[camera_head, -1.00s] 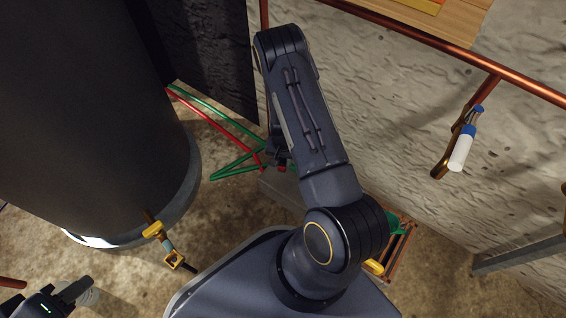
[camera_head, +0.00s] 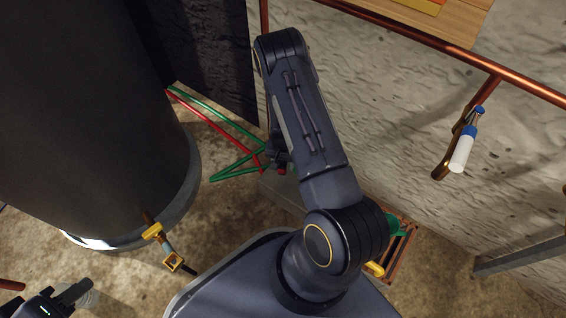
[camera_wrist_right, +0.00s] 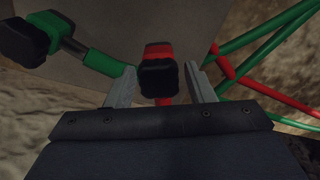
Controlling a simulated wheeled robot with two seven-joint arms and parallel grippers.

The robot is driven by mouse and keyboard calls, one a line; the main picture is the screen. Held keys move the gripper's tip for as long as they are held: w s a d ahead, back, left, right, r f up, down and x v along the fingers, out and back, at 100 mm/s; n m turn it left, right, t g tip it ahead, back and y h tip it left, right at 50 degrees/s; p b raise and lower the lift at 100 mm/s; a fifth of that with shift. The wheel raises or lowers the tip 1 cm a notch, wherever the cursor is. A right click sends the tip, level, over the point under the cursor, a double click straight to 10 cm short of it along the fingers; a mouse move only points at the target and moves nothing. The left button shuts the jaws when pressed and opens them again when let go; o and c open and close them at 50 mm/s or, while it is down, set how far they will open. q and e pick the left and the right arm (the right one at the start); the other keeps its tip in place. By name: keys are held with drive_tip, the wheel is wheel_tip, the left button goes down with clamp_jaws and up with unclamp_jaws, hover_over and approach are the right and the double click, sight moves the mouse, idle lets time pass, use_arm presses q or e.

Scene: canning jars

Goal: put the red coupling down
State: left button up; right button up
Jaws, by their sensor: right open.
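The red coupling (camera_wrist_right: 158,52), with a black end facing the camera, sits between the two fingers of my right gripper (camera_wrist_right: 161,88) in the right wrist view. The fingers are open, with a gap on each side of it. A pale grey surface (camera_wrist_right: 105,22) lies behind it; I cannot tell how the coupling touches it. In the head view only a bit of red (camera_head: 282,170) shows beside my right gripper (camera_head: 276,160), mostly hidden by my arm. My left gripper (camera_head: 66,296) is at the lower left corner, partly cut off.
A green coupling (camera_wrist_right: 100,62) with a black end lies left of the red one. Green and red rods (camera_wrist_right: 265,40) stand close on the right. A large dark tank (camera_head: 90,110) fills the left of the head view. A copper pipe (camera_head: 470,70) runs along the wall.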

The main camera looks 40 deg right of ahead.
drive_tip(key=s+a+r+n+t+y+p, duration=0.1)
drive_tip(key=a+r+t+y+p, duration=0.2)
drive_tip(key=r, duration=1.5)
drive_tip(key=s+a+r+n+y+p, duration=0.1)
drive_tip(key=a+r+n+p, duration=0.3)
drive_tip(key=r, duration=1.4)
drive_tip(key=s+a+r+n+t, duration=0.1)
drive_tip(key=s+a+r, duration=0.1)
drive_tip(key=s, duration=0.3)
drive_tip(key=s+a+r+n+b, duration=0.1)
drive_tip(key=s+a+r, duration=0.2)
drive_tip(key=s+r, duration=0.2)
drive_tip(key=s+a+r+n+t, duration=0.1)
drive_tip(key=s+a+r, duration=0.1)
drive_tip(key=s+r, duration=0.2)
drive_tip(key=shift+s+a+r+n+t, duration=0.15)
drive_tip(key=shift+s+a+n+t, duration=0.15)
drive_tip(key=shift+s, duration=0.65)
wheel_tip(320, 180, up, 37)
drive_tip(key=p, duration=3.6)
